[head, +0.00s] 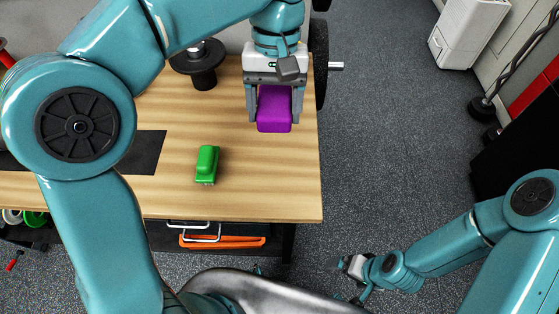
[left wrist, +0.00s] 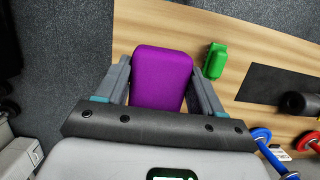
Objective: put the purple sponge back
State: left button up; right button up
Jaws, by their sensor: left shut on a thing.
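The purple sponge (head: 274,108) is a rounded block held between the fingers of my left gripper (head: 274,115), near the right end of the wooden table (head: 260,190). In the left wrist view the purple sponge (left wrist: 161,78) fills the space between both fingers of the left gripper (left wrist: 160,82). I cannot tell how far it is above the tabletop. My right gripper (head: 350,266) is low at the right, over the floor and away from the table; its fingers are too small to read.
A green brush (head: 206,164) lies on the table, left of the sponge. A dark mat (head: 140,150) and a black round stand (head: 199,64) are further left. An orange item (head: 222,241) sits below the tabletop. A white cabinet (head: 468,32) stands at the back right.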

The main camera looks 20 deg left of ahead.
aim_at(275, 180)
pick_arm(q)
jog(key=shift+s+d+f, duration=0.1)
jog(key=shift+s+f, duration=0.15)
jog(key=w+x, duration=0.1)
jog(key=x, duration=0.5)
jog(key=w+b+x, duration=0.1)
jog(key=x, duration=0.5)
jog(key=w+f+x, duration=0.1)
jog(key=w+x, duration=0.1)
jog(key=x, duration=0.4)
jog(key=shift+a+f, duration=0.3)
jog(key=shift+a, duration=0.1)
jog(key=shift+w+f, duration=0.1)
jog(key=shift+f+b, duration=0.1)
jog(key=shift+b, duration=0.2)
jog(key=o, duration=1.3)
jog(key=shift+o, duration=1.3)
